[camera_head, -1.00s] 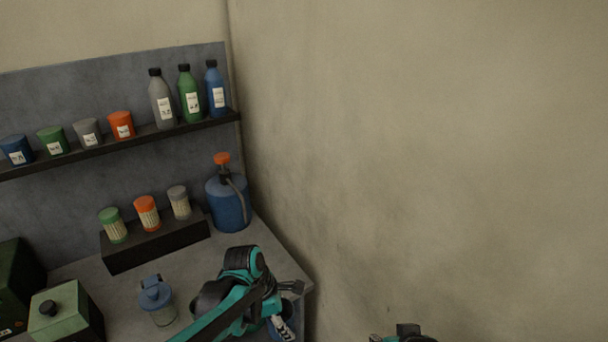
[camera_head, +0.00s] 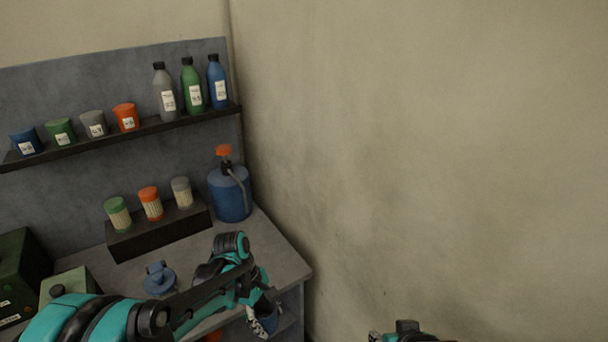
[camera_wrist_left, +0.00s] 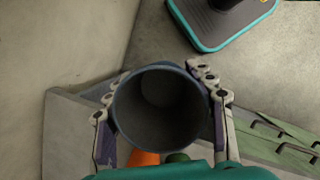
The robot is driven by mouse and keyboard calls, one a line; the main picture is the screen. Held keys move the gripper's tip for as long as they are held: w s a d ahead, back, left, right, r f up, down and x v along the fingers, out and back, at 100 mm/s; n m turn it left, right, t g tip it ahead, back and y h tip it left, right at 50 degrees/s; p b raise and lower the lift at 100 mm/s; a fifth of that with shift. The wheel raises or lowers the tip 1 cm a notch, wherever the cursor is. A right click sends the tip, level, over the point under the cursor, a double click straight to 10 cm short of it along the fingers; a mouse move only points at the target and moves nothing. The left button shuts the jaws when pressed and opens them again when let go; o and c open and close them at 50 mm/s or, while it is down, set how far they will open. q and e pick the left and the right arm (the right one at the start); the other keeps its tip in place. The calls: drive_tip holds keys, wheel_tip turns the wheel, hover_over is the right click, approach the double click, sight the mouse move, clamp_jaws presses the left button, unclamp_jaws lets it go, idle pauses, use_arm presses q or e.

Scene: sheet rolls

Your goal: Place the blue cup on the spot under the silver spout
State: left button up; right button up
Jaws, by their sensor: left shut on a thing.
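A blue cup (camera_head: 267,321) with a white label is held in my left gripper (camera_head: 262,312) at the counter's front edge, low in the head view. In the left wrist view, the cup (camera_wrist_left: 160,108) shows its open, empty mouth between the two fingers of the left gripper (camera_wrist_left: 162,105), one on each side. The arm partly hides the cup in the head view. I cannot make out a silver spout or the spot under it.
A blue jug (camera_head: 231,196) with an orange pump top stands at the counter's back corner. Shaker jars stand on a black riser (camera_head: 160,235). A wall shelf (camera_head: 150,132) holds cups and bottles.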

use_arm(q)
drive_tip(key=a+f+m+g+y, duration=0.2)
drive_tip(key=a+m, duration=0.6)
drive_tip(key=m, duration=0.5)
drive_tip(key=shift+w+a+f+y, duration=0.3)
drive_tip(key=shift+f+y, duration=0.2)
drive_tip(key=shift+f, duration=0.55)
